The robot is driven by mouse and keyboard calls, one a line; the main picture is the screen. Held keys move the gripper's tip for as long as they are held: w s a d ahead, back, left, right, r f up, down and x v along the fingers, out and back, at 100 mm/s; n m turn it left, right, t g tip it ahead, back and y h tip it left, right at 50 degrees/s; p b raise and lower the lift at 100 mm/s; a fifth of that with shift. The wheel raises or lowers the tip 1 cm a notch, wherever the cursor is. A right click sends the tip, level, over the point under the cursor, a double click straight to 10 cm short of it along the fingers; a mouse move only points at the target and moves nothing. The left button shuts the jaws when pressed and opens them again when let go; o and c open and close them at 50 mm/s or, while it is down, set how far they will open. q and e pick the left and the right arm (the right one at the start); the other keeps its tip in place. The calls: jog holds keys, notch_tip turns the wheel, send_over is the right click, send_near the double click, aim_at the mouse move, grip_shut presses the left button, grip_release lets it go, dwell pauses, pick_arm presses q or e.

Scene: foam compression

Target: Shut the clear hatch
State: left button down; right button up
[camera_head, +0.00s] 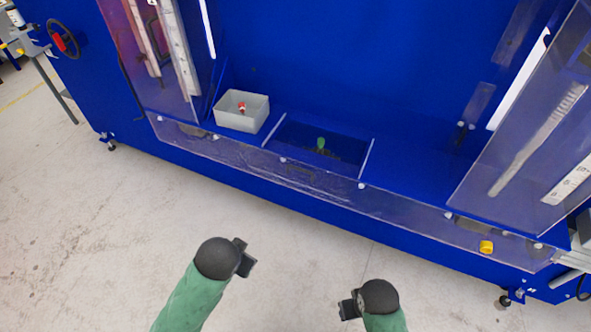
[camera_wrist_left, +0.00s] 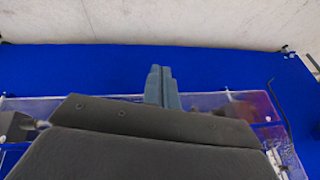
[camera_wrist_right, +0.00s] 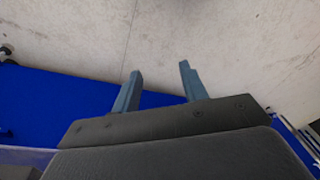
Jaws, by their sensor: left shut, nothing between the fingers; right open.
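The blue machine has clear panels at its front: a tall left panel (camera_head: 135,50), a tall right panel (camera_head: 515,150) and a low clear strip (camera_head: 300,180) along the front edge. Between the tall panels the front is open and the interior shows. I cannot tell which panel is the hatch. My left gripper (camera_head: 246,258) is shut and empty, in front of the machine and apart from it; its fingers touch in the left wrist view (camera_wrist_left: 162,88). My right gripper (camera_head: 350,305) is open and empty, farther right; its spread fingers show in the right wrist view (camera_wrist_right: 160,88).
Inside stand a light grey bin (camera_head: 228,119) with a red item (camera_head: 242,108) and a dark recess (camera_head: 290,137) with a green-topped item (camera_head: 320,144). A yellow knob (camera_head: 486,246) is at the lower right front. A red-black handwheel (camera_head: 63,39) is at left. The pale floor before the machine is clear.

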aim_at(295, 177)
pick_arm(q)
jog(key=w+r+m+t+p, duration=0.2)
jog(key=w+r+m+t, duration=0.2)
jog(key=w, duration=0.2)
jog(key=w+d+r+m+t+h, duration=0.2)
jog(key=d+r+m+t+h, duration=0.4)
jog(key=d+m, duration=0.5)
jog(key=shift+m, duration=0.8)
jog(key=p+x, duration=0.1)
jog(key=x, duration=0.3)
jog(key=a+p+x, duration=0.1)
jog(key=p+x, duration=0.1)
jog(key=x, duration=0.2)
jog(key=a+p+x, duration=0.1)
jog(key=p+x, duration=0.1)
jog(key=x, duration=0.2)
jog(key=shift+w+d+f, duration=0.1)
jog(key=shift+w+f, duration=0.25)
jog(key=shift+w, duration=0.15)
jog(key=shift+w+d+f, duration=0.2)
jog(key=shift+w, duration=0.25)
pick_arm(e)
jog(key=s+d+f, duration=0.2)
jog(key=f, duration=0.9)
jog(key=s+d+f, duration=0.2)
jog(key=f, duration=1)
jog(key=s+d+f, duration=0.1)
jog(key=s+f, duration=0.1)
jog(key=f, duration=1)
jog(key=shift+d+t+h, duration=0.4)
